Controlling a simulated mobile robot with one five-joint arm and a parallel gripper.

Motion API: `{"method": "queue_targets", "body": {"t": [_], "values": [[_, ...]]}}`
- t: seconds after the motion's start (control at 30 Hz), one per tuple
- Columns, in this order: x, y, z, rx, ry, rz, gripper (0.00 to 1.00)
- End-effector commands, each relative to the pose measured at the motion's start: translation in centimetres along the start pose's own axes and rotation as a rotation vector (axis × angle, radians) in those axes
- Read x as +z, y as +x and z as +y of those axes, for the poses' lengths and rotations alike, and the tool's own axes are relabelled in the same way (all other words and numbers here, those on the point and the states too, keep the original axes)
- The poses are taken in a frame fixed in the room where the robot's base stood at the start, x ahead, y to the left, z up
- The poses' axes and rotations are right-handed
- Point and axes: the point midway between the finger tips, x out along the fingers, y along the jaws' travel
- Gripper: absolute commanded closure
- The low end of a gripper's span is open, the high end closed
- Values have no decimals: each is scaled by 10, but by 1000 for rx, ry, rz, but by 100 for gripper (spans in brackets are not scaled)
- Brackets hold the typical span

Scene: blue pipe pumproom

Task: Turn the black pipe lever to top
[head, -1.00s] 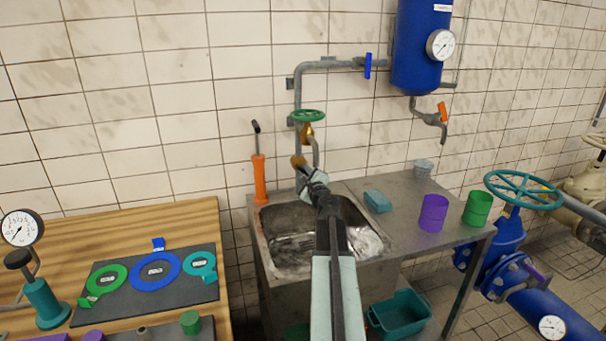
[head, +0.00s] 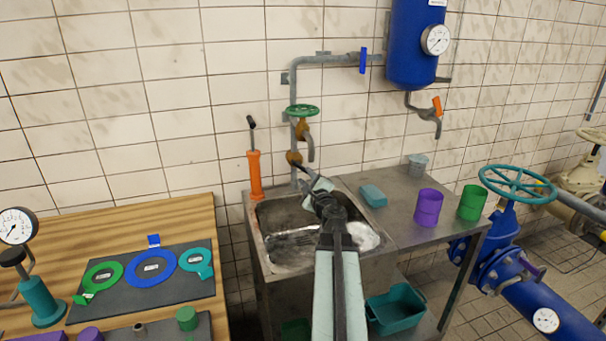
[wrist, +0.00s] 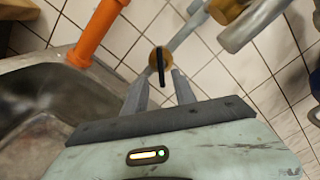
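The black pipe lever (wrist: 161,66) is a short dark bar on a round brass valve body (wrist: 155,58) in the wrist view. It stands upright in that picture. In the head view the brass valve (head: 293,157) sits low on the grey wall pipe above the sink, with the dark lever (head: 303,164) small beside it. My gripper (wrist: 161,76) is open, one finger on each side of the lever, with gaps visible on both sides. I cannot tell how far the lever reaches in depth between the fingers. In the head view my gripper (head: 306,187) is over the sink's back edge.
A green handwheel valve (head: 302,110) with a spout is above the lever. An orange hand pump (head: 255,175) stands left of it. The metal sink (head: 262,262) is below. A blue sponge (head: 372,196) and purple cup (head: 428,207) are on the counter to the right.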

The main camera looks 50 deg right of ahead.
Motion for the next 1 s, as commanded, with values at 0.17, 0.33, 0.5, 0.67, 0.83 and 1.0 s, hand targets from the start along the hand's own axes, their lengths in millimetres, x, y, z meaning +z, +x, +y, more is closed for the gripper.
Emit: {"method": "queue_targets", "body": {"t": [0.17, 0.33, 0.5, 0.67, 0.83, 1.0], "values": [[0, 0, 0, 0, 0, 0, 67], [0, 5, -2, 0, 115, 0, 67], [0, 6, -1, 0, 127, 1, 67], [0, 23, -2, 0, 126, 0, 67], [-1, 55, -2, 0, 126, 0, 67], [0, 81, -2, 0, 126, 0, 67]]}}
